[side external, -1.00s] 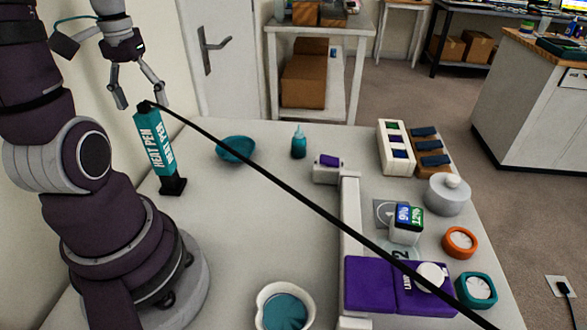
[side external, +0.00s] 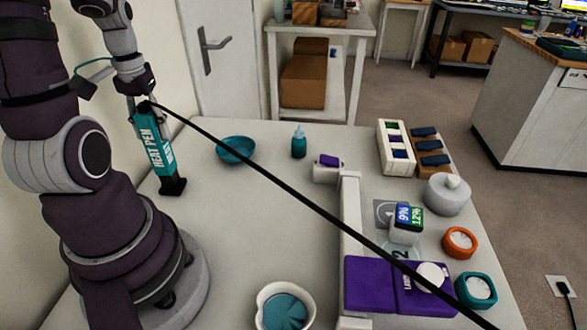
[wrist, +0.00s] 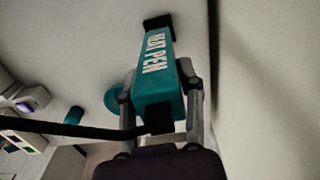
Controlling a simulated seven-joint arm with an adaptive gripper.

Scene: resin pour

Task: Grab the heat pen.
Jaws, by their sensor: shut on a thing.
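The heat pen (side external: 157,147) is a teal block with white "HEAT PEN" lettering and a black foot, standing nearly upright at the left of the table. A black cord runs from its top across the table to the lower right. My gripper (side external: 142,106) is at its upper end, fingers pointing down. In the wrist view my gripper (wrist: 160,92) has one finger on each side of the heat pen (wrist: 158,75), shut on its teal body. The pen's black foot is at the far end of that view.
A teal bowl (side external: 236,149) and a teal bottle (side external: 299,142) stand to the right of the pen. A white cup of teal liquid (side external: 262,300) is at the front. The taut cord (side external: 290,196) crosses above the table.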

